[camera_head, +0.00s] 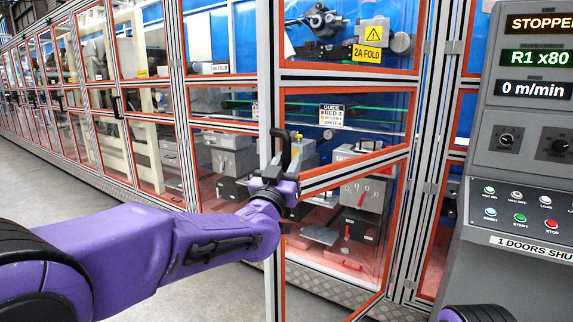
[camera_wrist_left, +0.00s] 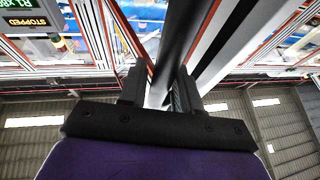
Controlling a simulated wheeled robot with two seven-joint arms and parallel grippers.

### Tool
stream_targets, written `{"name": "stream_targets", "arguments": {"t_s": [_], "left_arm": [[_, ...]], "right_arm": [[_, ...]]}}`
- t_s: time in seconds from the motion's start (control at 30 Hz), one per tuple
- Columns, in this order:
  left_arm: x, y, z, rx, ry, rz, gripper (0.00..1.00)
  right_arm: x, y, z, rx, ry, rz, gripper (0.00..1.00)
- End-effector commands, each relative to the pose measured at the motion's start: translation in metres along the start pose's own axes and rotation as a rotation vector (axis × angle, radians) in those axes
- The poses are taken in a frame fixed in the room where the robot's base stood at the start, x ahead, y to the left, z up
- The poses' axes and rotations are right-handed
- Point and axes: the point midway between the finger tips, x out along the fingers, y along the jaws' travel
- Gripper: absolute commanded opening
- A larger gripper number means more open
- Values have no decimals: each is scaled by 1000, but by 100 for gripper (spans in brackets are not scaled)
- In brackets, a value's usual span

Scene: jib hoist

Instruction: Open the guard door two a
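The guard door two a (camera_head: 268,60) has a silver frame with red edging and clear panels, and bears a yellow 2A FOLD sign (camera_head: 367,54). Its lower rails slope toward me at the left, so it stands partly swung out, with its left edge nearer me. My left gripper (camera_head: 279,172) is at the black upright door handle (camera_head: 283,142) on that left edge. In the left wrist view the dark handle bar (camera_wrist_left: 182,38) runs between the two fingers (camera_wrist_left: 160,92), which appear closed on it. My right gripper is out of view.
A grey control console (camera_head: 513,235) with displays reading STOPPED and 0 m/min stands close at the right. Its label reads 1 DOORS SHUT. A row of other guard panels (camera_head: 105,85) runs away to the left. The grey floor (camera_head: 215,290) before the door is clear.

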Motion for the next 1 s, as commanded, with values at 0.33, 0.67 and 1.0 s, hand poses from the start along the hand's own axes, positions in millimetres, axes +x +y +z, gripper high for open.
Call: {"name": "stream_targets", "arguments": {"t_s": [0.33,0.67,1.0], "left_arm": [[-56,0,4,2,-1,0,33],[-105,0,0,1,1,0,33],[-109,-6,14,-12,-28,-15,0]], "right_arm": [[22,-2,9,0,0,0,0],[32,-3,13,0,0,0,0],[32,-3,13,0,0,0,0]]}}
